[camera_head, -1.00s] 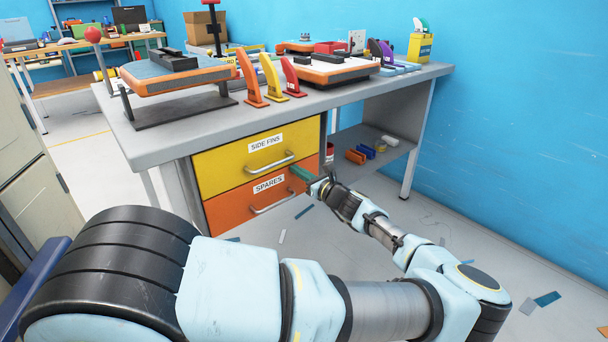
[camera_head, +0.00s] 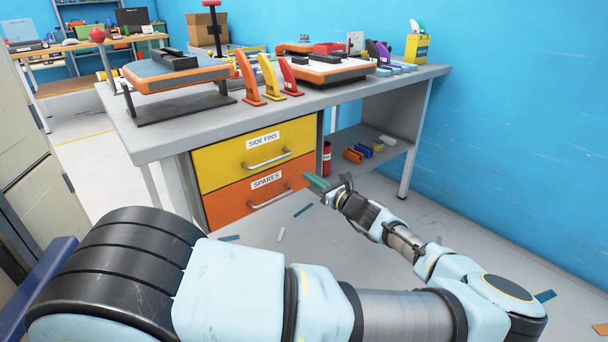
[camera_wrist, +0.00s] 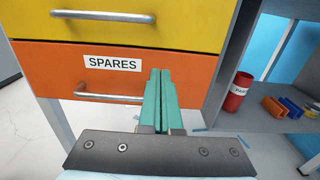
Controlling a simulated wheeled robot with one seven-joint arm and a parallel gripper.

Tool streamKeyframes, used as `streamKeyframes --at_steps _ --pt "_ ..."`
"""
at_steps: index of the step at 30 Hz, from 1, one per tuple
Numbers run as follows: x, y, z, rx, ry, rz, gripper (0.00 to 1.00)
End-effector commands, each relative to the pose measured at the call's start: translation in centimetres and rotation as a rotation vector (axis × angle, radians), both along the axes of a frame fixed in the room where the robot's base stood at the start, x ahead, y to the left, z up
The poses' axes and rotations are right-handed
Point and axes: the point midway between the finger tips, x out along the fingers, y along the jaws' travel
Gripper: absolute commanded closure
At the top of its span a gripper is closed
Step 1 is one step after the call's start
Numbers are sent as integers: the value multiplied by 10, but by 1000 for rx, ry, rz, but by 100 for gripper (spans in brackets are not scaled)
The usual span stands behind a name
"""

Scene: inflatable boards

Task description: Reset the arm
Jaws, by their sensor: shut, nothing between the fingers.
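My gripper (camera_head: 318,184) is in the middle of the head view, in front of the bench and right of the orange drawer's handle. In the wrist view its two green fingers (camera_wrist: 158,100) lie side by side, shut, with nothing between them. They point toward the right part of the orange drawer front marked SPARES. My arm reaches in from the lower right, low above the floor.
The yellow SIDE FINS drawer (camera_head: 230,163) and orange SPARES drawer (camera_head: 225,206) are both closed. The grey workbench (camera_head: 165,135) carries boards and colored fins. A red can (camera_wrist: 238,92) stands on the lower shelf. A blue wall (camera_head: 520,120) is at right.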

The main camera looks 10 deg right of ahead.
Motion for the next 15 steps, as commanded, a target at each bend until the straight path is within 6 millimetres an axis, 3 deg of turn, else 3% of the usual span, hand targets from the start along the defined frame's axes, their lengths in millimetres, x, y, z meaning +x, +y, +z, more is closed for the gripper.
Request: streamKeyframes --at_steps 10,13,15 --pt "-47 -27 -1 0 1 0 100" --pt "-51 -27 -1 -6 2 7 100" --pt "-51 -17 -2 -30 12 38 100"
